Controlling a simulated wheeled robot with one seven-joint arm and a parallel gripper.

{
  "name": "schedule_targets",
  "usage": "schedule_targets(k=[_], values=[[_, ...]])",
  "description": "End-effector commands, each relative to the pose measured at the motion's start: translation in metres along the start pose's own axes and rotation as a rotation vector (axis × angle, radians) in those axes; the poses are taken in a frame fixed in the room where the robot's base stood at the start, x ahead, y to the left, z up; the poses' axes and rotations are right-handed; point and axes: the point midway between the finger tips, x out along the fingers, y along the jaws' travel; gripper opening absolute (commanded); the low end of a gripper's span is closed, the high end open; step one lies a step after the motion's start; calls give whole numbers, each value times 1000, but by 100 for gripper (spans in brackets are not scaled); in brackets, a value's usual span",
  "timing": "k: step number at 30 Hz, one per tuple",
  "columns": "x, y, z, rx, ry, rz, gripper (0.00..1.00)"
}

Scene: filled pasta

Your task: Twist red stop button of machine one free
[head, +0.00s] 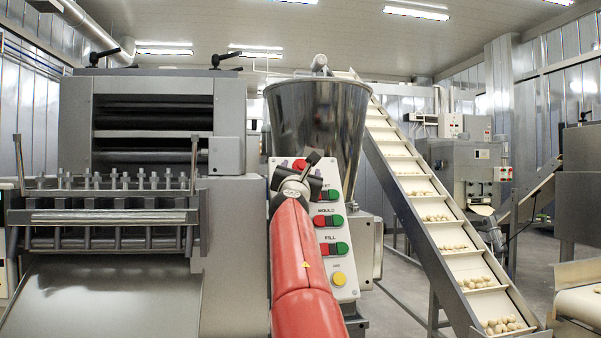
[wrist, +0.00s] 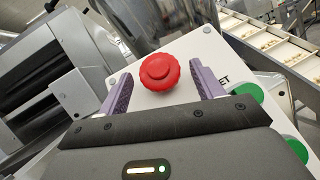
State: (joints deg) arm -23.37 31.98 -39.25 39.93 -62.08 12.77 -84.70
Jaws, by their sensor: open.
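The red stop button (wrist: 160,72) shows in the wrist view, a round knob with a scalloped rim on a white panel (wrist: 206,58). My gripper (wrist: 162,90) is open, with one purple finger on either side of the button. I see a gap between each finger and the button, and cannot tell how deep the fingers reach.
Below on the panel are green and red button pairs (head: 328,221) labelled MOULD and FILL, and a yellow button (head: 339,278). A steel hopper (head: 318,115) stands just behind. A conveyor (head: 440,215) carrying pasta slopes down to the right. The pasta machine (head: 150,200) is at left.

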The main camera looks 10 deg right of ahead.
Motion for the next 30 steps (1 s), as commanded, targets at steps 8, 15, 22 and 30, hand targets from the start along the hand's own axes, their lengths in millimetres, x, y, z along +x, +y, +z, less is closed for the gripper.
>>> schedule_targets(k=[8,15,22,30], values=[[-29,-1,-6,4,0,1,66],[-64,-1,-5,4,0,2,66],[-78,0,-1,1,0,1,66],[-78,0,0,0,-1,0,66]])
